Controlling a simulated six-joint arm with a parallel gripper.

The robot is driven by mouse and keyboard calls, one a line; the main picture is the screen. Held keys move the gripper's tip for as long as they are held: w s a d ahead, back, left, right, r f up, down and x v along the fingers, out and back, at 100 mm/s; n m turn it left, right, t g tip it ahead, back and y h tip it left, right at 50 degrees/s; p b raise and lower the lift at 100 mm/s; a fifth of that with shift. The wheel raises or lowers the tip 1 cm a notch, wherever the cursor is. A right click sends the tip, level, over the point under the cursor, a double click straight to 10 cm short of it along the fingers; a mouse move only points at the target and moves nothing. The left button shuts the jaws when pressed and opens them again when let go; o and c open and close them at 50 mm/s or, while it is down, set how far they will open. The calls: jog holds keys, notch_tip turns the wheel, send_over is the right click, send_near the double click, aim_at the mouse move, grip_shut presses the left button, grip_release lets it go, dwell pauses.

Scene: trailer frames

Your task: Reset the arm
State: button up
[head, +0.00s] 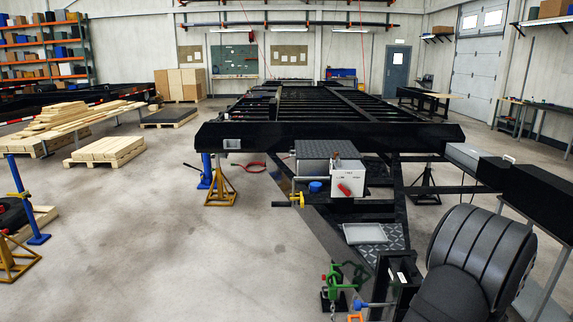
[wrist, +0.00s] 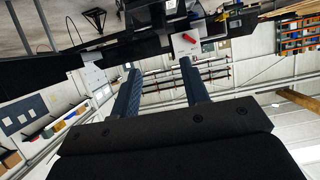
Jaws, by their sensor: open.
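My gripper (wrist: 162,92) shows in the wrist view with its two dark fingers apart and nothing between them. The wrist view is turned over, with the ceiling lights and shelves low in the picture. In the head view a large dark rounded part of my own arm fills the lower right, and the gripper's fingers cannot be made out there.
A black trailer frame (head: 330,133) fills the middle. A yellow jack stand (head: 221,188) stands left. Open floor (head: 130,230) lies at left.

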aim_at(409, 267)
jog(key=x, duration=1.7)
jog(key=shift+a+f, duration=0.1)
jog(key=shift+f, duration=0.1)
jog(key=shift+s+a+r+m+h, duration=0.15)
jog(key=shift+s+a+m+h, duration=0.1)
jog(key=shift+m+h, duration=0.3)
jog(key=shift+a+m+h, duration=0.15)
jog(key=shift+m+h, duration=0.3)
jog(key=shift+h, duration=0.2)
